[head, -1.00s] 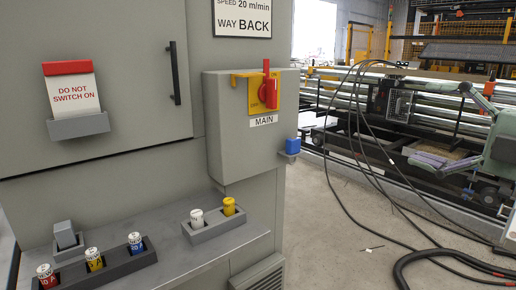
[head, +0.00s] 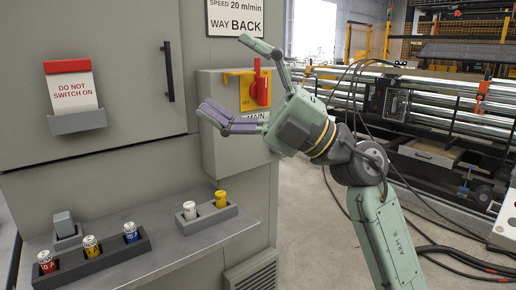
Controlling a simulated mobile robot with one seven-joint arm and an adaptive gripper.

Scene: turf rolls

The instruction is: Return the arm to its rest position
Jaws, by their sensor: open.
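My gripper (head: 236,82) is in the head view, in front of the grey switch box (head: 210,95) on the cabinet. Its fingers are wide apart and point left, one up high and one low. Nothing is between them. My green arm (head: 385,225) comes up from the lower right and covers the right part of the box. The red main switch handle (head: 263,90) stands upright on its yellow plate (head: 247,98) and shows between the fingers. I cannot tell how far the gripper is from the box, but it overlaps it in the picture.
A grey cabinet (head: 100,150) fills the left, with a door handle (head: 168,71) and a "DO NOT SWITCH ON" card (head: 72,92). Its ledge bears fuse holders with coloured fuses (head: 130,232). Cables (head: 450,255) lie on the floor at right, near a machine frame.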

